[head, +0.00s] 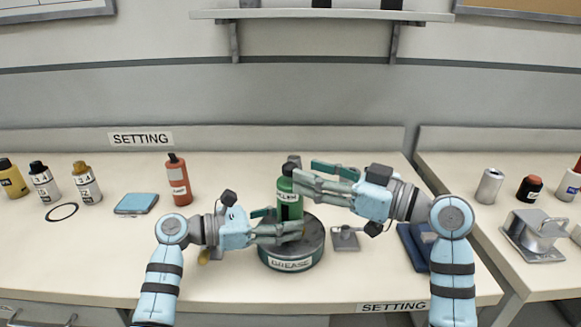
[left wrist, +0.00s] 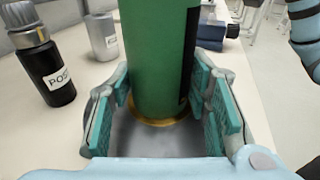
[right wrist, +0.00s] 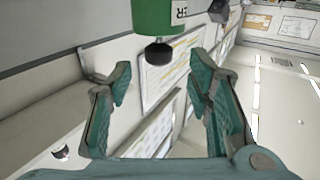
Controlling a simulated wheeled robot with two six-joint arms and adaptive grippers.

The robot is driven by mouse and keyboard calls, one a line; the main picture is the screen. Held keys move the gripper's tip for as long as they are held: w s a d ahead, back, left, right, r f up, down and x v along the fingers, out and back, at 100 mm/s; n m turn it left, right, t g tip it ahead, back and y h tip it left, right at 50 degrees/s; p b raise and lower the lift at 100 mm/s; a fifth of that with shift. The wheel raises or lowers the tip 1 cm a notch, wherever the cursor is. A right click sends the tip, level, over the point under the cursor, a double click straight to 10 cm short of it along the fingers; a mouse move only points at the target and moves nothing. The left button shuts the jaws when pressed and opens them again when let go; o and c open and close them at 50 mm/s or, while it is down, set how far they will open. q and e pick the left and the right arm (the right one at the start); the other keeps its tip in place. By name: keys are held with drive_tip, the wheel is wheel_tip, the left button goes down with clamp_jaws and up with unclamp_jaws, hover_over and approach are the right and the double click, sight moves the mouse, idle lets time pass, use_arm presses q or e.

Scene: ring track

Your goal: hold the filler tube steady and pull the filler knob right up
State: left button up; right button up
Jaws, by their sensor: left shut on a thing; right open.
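The green filler tube (head: 289,205) stands upright on the round grease tin (head: 291,264), whose front label reads GREASE. My left gripper (head: 282,226) is shut on the lower part of the tube; in the left wrist view the tube (left wrist: 160,60) stands between its finger pads. The dark filler knob (head: 288,168) sits at the tube's top. It also shows in the right wrist view (right wrist: 158,54), ahead of the fingertips and between their lines. My right gripper (head: 305,174) is open and empty, coming from the right beside the knob, and partly covers the tube's top in the head view.
A red bottle (head: 178,180) and a light blue pad (head: 136,204) are at left, with several small bottles further left. A metal stand (head: 345,239) and a dark blue item (head: 413,246) lie right of the tin. A wall shelf (head: 320,16) hangs behind.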

sight(290, 163)
drive_tip(key=x, duration=0.5)
drive_tip(key=shift+w+a, duration=0.2)
drive_tip(key=shift+a, duration=0.05)
clamp_jaws()
